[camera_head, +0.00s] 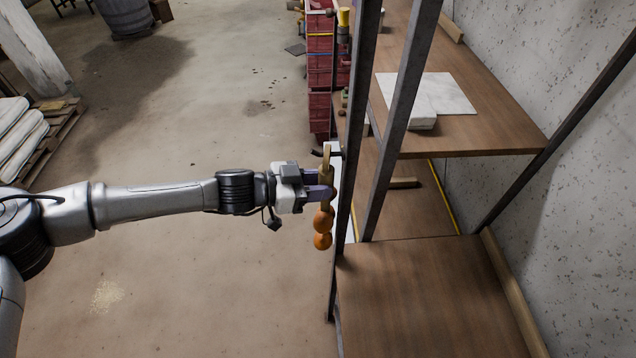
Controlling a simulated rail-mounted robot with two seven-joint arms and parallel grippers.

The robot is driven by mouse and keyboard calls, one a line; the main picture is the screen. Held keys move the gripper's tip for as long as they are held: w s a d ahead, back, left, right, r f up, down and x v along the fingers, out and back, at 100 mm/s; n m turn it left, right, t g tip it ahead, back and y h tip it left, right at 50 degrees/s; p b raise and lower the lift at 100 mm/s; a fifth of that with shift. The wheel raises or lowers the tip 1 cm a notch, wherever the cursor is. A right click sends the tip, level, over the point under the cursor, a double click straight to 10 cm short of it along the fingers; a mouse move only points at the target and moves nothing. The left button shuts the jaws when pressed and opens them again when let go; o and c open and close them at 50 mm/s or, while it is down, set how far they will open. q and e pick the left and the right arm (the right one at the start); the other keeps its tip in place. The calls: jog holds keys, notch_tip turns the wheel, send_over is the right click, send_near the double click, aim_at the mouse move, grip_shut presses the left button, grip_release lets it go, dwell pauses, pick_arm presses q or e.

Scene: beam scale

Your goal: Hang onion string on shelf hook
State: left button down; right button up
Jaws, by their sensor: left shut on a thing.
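The onion string (323,221) hangs below my left gripper (327,188), with orange-brown onions at its lower end and a tan upper part rising above the fingers. My left gripper is shut on it, beside the shelf's dark front post. A small dark hook (322,153) sticks out to the left near the post, close to the top of the string. Whether the string's loop touches the hook or is around it, I cannot tell. My right gripper is not in view.
The shelf's dark metal post (401,120) stands just right of the string. Wooden shelf boards (430,300) lie behind it, with a white sheet (450,95) on the upper one. Red crates (320,70) stand beyond. The floor to the left is mostly clear.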

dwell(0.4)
pick_arm(q)
jog(key=c, duration=1)
grip_release()
jog(key=shift+o, duration=1.3)
jog(key=shift+a, duration=0.1)
jog(key=b+v, duration=0.2)
jog(key=v, duration=1.1)
jog(key=shift+a, duration=0.3)
